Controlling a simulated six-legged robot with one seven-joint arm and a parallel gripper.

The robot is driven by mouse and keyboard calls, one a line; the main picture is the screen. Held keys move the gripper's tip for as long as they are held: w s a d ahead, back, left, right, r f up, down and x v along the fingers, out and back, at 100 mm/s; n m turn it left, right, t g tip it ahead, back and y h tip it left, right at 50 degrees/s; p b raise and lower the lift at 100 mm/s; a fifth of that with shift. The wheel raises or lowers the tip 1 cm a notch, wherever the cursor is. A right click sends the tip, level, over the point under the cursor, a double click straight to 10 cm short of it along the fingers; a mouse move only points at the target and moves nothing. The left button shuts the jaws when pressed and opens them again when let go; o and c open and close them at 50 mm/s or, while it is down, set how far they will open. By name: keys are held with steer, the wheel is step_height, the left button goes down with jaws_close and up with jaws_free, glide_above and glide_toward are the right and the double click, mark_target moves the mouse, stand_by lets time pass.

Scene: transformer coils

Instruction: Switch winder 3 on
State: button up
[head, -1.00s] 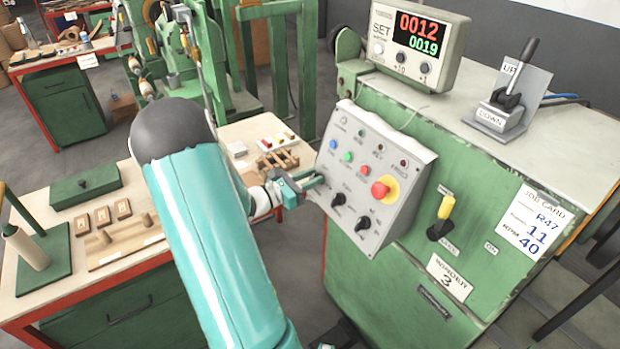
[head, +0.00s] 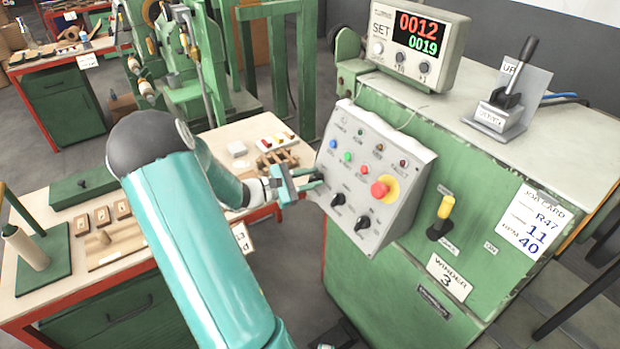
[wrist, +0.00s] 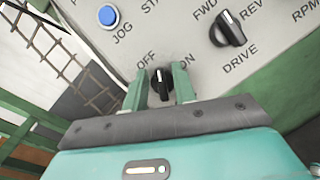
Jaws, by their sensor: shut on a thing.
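Winder 3 is the green cabinet (head: 400,255) with a "WINDER 3" plate (head: 449,277). Its grey sloped control panel (head: 350,245) faces my arm. In the wrist view, a small black knob (wrist: 161,86) sits between the labels OFF and ON. Its white mark points up, between the two labels. My gripper (wrist: 161,88) has one finger on each side of this knob and is shut on it. In the head view my gripper (head: 316,180) is at the panel's left edge, and it hides the knob.
The FWD/REV drive knob (wrist: 229,28) is close to the right of my gripper. The blue jog button (wrist: 108,16) is at upper left. A red stop button (head: 380,189), a yellow-handled lever (head: 445,207) and a display (head: 416,40) are also on the winder.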

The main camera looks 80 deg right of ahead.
steer(key=m+y, duration=0.1)
steer(key=m, duration=0.2)
steer(key=m+y, duration=0.2)
steer(key=m, duration=0.2)
steer(key=shift+a+m, duration=0.1)
steer(key=shift+m, duration=0.2)
steer(key=m+y, duration=0.1)
steer(key=m, duration=0.2)
steer(key=m+t, duration=0.1)
steer(key=m, duration=0.2)
steer(key=shift+f+y, duration=0.2)
steer(key=shift+y, duration=0.2)
steer(key=shift+c, duration=0.2)
steer(key=o, duration=0.6)
steer(key=v, duration=1.4)
steer(key=shift+s+r, duration=0.1)
steer(key=shift+r, duration=0.05)
